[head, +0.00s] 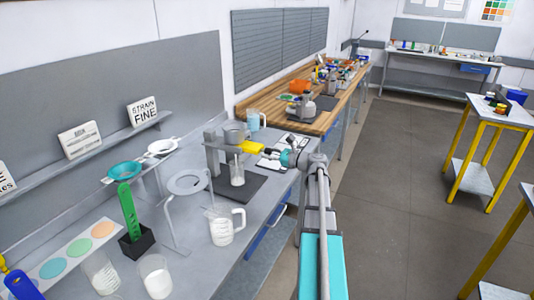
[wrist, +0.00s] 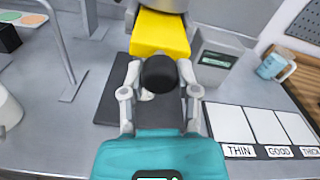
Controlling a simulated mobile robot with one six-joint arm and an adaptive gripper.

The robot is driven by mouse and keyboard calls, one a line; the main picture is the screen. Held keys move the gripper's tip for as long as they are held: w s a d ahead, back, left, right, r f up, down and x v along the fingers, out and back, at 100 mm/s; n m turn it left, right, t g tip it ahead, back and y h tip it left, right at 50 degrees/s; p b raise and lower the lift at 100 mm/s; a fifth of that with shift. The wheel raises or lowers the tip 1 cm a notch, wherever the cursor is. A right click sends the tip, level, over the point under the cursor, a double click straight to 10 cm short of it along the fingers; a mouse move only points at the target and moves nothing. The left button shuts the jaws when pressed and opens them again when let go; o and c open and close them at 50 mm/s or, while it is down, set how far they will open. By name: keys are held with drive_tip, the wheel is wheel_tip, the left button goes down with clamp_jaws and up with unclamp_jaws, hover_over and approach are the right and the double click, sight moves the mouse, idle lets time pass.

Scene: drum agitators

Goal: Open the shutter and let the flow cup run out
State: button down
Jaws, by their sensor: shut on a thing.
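The grey metal flow cup (head: 235,133) sits in a stand (head: 213,152) on the steel bench. The yellow shutter (head: 252,147) sticks out under the cup toward my gripper; in the wrist view the yellow shutter (wrist: 160,33) ends in a round black knob (wrist: 159,74). My gripper (head: 284,157) is shut on that knob, with one finger on each side of it in the wrist view. A clear beaker (head: 237,174) with white contents stands below the cup on a dark mat (head: 252,188). The cup's inside and outlet are hidden.
A measuring jug (head: 222,228) and a ring stand (head: 187,183) stand left of the mat. THIN, GOOD and THICK cards (wrist: 265,125) lie right of it, with a blue mug (wrist: 273,65) behind. A green-handled tool (head: 129,210) stands in a black holder.

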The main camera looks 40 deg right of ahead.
drive_tip(key=c, duration=0.7)
unclamp_jaws()
drive_tip(key=shift+s+d, duration=0.1)
drive_tip(key=shift+o, duration=0.9)
drive_tip(key=shift+s+d, duration=0.1)
drive_tip(key=shift+s, duration=0.05)
drive_tip(key=shift+o, duration=0.9)
drive_tip(key=v, duration=1.1)
drive_tip(key=shift+s, duration=0.4)
drive_tip(key=shift+s, duration=0.1)
